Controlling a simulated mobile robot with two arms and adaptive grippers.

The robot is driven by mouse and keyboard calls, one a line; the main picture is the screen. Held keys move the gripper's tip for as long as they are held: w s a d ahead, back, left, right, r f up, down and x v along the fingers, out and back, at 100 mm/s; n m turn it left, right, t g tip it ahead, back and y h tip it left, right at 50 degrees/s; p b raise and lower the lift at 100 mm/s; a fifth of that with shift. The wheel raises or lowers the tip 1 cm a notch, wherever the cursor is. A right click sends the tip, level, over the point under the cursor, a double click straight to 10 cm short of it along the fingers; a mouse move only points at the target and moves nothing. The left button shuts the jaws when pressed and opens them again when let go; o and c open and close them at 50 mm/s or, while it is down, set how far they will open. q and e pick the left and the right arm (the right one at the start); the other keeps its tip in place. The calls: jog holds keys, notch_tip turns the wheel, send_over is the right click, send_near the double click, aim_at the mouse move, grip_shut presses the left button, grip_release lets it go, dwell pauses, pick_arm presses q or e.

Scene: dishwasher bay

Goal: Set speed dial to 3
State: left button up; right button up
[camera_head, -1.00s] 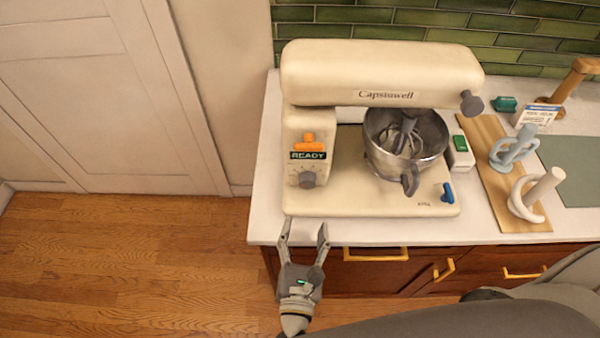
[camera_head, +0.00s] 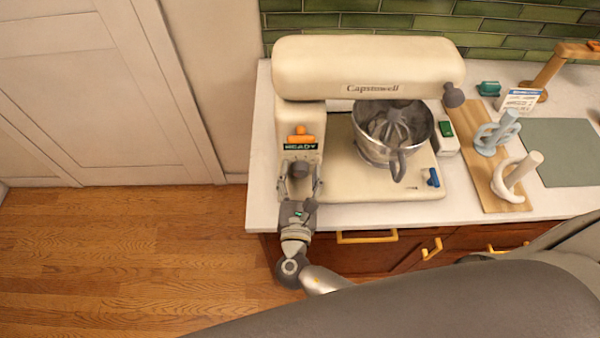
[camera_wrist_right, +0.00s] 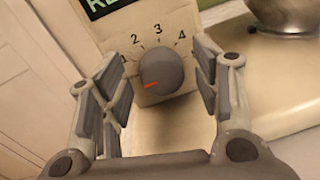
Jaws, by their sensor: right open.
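The cream stand mixer (camera_head: 365,66) stands on the counter. Its dark grey speed dial (camera_head: 299,168) is on the front of the left column, below the READY display (camera_head: 300,147). In the right wrist view the dial (camera_wrist_right: 161,72) has a red pointer mark aimed left and slightly down, below the 1. The digits 1, 2, 3 and 4 show around it, with 3 at the top; the left finger partly covers the 1. My right gripper (camera_head: 303,184) is open, its fingers on either side of the dial, with visible gaps. My left gripper is out of view.
The mixer's steel bowl (camera_head: 378,152) with a whisk stands right of the column. An orange lever (camera_head: 299,135) sits above the display, and a blue lever (camera_head: 433,178) at the base's right corner. The counter's front strip is clear.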

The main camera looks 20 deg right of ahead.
jog(key=c, duration=1)
jog(key=shift+c, duration=0.2)
